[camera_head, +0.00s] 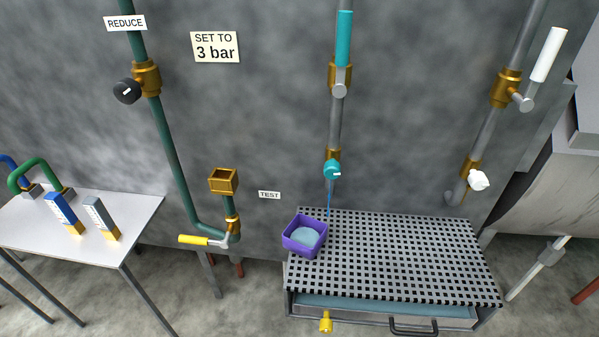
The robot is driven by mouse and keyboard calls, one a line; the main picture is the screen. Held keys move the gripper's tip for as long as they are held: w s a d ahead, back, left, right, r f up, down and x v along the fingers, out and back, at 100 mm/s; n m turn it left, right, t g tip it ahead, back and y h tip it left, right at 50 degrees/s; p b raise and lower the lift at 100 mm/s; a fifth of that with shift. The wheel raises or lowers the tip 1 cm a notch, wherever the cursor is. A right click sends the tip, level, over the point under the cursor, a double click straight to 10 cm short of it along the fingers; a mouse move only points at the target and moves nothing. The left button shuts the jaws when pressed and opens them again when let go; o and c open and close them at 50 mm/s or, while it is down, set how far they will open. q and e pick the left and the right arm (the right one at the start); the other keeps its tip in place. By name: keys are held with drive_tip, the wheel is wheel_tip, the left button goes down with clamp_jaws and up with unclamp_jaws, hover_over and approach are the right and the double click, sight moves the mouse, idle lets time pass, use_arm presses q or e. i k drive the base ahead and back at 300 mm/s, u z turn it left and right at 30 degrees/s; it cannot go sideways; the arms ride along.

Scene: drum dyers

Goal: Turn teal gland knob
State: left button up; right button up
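The teal gland knob (332,170) is a small round knob with a white mark, on the brass fitting (333,155) low on the middle pipe. A thin blue stream (328,203) runs down from just below it toward the grating. A teal lever handle (344,38) stands upright on the brass valve (340,76) higher on the same pipe. Neither of my grippers shows in the head view, and nothing touches the knob.
A purple tub (304,235) with pale liquid sits on the black grating (400,255), left of the stream. The right pipe carries a white lever (549,55) and white knob (478,181). A yellow-handled valve (195,240) and white table (140,215) stand left.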

sight(332, 167)
drive_tip(key=u, duration=1.6)
drive_tip(key=i, duration=1.3)
drive_tip(key=z, duration=2.05)
